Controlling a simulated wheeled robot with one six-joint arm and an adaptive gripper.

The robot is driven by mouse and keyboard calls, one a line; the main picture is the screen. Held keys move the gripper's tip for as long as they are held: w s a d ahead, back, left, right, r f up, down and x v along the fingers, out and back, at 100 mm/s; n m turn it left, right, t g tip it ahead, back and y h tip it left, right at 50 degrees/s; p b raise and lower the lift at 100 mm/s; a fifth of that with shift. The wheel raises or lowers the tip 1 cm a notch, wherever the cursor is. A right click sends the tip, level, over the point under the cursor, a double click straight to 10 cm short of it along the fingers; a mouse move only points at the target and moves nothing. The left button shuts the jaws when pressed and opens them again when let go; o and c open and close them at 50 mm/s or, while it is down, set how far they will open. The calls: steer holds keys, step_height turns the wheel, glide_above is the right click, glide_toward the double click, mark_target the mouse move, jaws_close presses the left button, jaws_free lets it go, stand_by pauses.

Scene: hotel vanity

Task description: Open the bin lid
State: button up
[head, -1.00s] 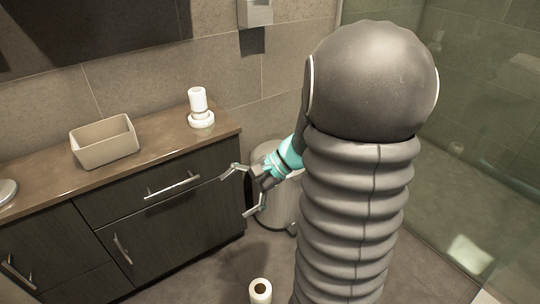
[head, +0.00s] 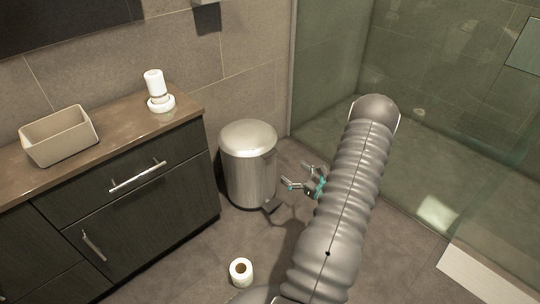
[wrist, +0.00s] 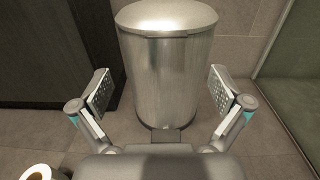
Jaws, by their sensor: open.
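The bin (head: 249,170) is a silver metal cylinder on the floor, right of the vanity cabinet. Its domed lid (head: 248,137) is closed. A dark foot pedal (head: 272,205) sticks out at its base. In the wrist view the bin (wrist: 168,80) stands upright straight ahead, with the lid (wrist: 165,15) at the top edge and the pedal (wrist: 165,136) low in the middle. My gripper (head: 300,177) is open and empty, low in front of the bin and to its right. In the wrist view my gripper's fingers (wrist: 160,92) are spread wide, apart from the bin.
A toilet paper roll (head: 241,271) stands on the floor in front of the bin. The vanity cabinet (head: 150,200) is to the left, with a beige box (head: 60,137) and a white dispenser (head: 155,88) on top. A glass shower wall (head: 325,75) is at the right.

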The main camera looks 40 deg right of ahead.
mark_target(270, 153)
steer(key=shift+m+h, duration=0.3)
steer(key=w, duration=1.3)
steer(key=shift+w+a+f+p, duration=0.15)
steer(key=shift+a+f+p, duration=0.05)
steer(key=shift+f+p, duration=0.15)
